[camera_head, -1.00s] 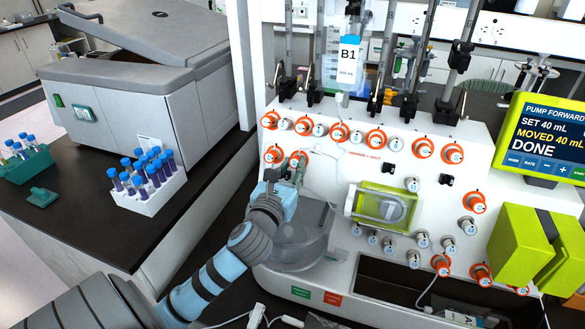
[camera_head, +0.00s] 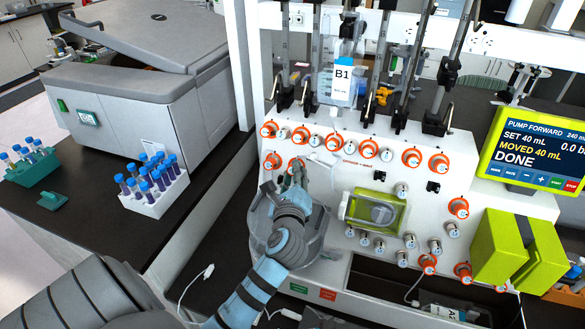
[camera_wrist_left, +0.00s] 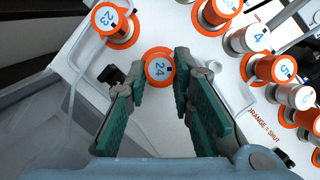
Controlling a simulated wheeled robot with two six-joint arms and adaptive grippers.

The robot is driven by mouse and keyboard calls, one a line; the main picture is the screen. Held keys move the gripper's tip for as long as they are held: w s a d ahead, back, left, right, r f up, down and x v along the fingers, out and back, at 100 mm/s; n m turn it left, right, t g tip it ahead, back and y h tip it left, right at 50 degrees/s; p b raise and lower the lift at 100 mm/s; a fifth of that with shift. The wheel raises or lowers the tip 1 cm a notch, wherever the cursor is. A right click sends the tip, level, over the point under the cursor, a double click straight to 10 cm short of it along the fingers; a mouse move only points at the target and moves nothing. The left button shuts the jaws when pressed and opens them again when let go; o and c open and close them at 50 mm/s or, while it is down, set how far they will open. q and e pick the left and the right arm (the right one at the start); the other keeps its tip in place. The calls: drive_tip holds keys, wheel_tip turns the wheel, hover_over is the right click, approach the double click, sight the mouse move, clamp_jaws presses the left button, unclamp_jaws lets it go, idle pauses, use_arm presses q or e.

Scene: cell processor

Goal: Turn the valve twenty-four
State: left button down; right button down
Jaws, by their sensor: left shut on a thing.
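Valve twenty-four (camera_wrist_left: 158,68) is a round knob with an orange rim and a blue-and-white cap marked 24, on the white front panel. In the left wrist view it sits between the two green-padded fingers of my left gripper (camera_wrist_left: 158,86), near their tips. In the head view my left gripper (camera_head: 296,176) reaches up to the panel and partly hides the valve (camera_head: 296,163). The left gripper is shut on the valve. My right gripper is not in view.
Valve 23 (camera_wrist_left: 113,24) is close beside on the left. Several other valves (camera_wrist_left: 276,68) stand to the right. A green-framed pump (camera_head: 375,209) is to the right. The screen (camera_head: 535,145) reads DONE.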

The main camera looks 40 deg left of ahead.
use_arm(q)
drive_tip(key=n+g, duration=0.1)
drive_tip(key=n, duration=0.2)
drive_tip(key=n+g+p, duration=0.1)
drive_tip(key=n, duration=0.2)
drive_tip(key=n+g, duration=0.1)
drive_tip(key=n, duration=0.2)
drive_tip(key=shift+w+d+r+n+g, duration=0.15)
drive_tip(key=shift+w+r+n+g, duration=0.05)
drive_tip(key=shift+r+n+g, duration=0.2)
drive_tip(key=c, duration=1.4)
unclamp_jaws()
